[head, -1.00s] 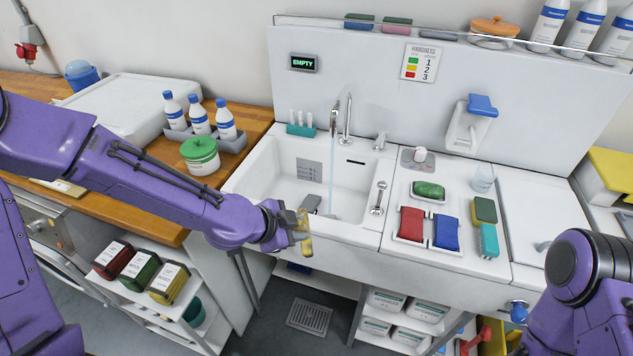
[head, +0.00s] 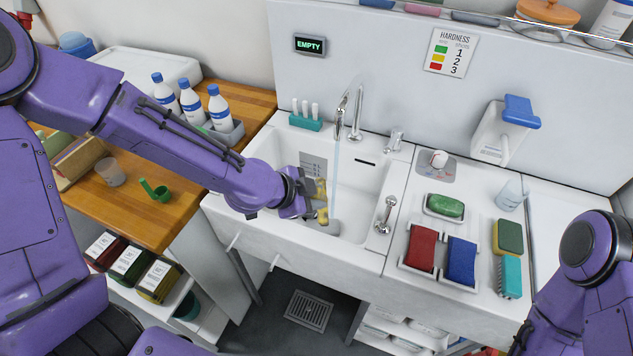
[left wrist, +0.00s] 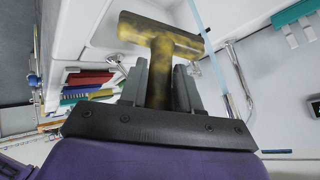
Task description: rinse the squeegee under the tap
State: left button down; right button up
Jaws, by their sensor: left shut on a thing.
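My left gripper (head: 308,200) is shut on the squeegee (head: 321,188), over the near left part of the sink basin. In the left wrist view the squeegee (left wrist: 165,45) is T-shaped and yellow with dark, dirty-looking smears; its handle lies between the fingers (left wrist: 160,85). The tap (head: 352,115) stands at the back of the sink, with a thin stream of water (head: 336,170) falling from it. The stream passes close beside the squeegee head; I cannot tell whether they touch. My right gripper is out of view; only its arm shows at lower right.
The white sink (head: 262,222) has a raised front rim below my left arm. On the right counter are a green soap (head: 444,206), red (head: 422,248) and blue (head: 461,260) pads, and a clear cup (head: 511,194). Bottles (head: 190,103) stand behind my left arm.

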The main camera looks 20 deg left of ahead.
pick_arm(q)
jog(key=shift+w+d, duration=0.1)
jog(key=shift+w, duration=0.15)
jog(key=shift+w+f+b, duration=0.1)
jog(key=shift+w+b, duration=0.3)
jog(key=shift+w, duration=0.2)
jog(key=w+f+b, duration=0.1)
jog(key=w+f, duration=0.1)
jog(key=w, duration=1)
jog(key=shift+d+b, duration=0.2)
jog(key=shift+b, duration=0.15)
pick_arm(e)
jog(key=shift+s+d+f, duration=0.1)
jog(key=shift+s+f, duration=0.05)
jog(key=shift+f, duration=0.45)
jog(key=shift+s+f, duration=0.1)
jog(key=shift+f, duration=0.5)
pick_arm(q)
jog(key=shift+s+d+f, duration=0.1)
jog(key=shift+d, duration=0.5)
jog(key=shift+a, duration=0.1)
jog(key=shift+a, duration=0.55)
jog(key=shift+d, duration=0.15)
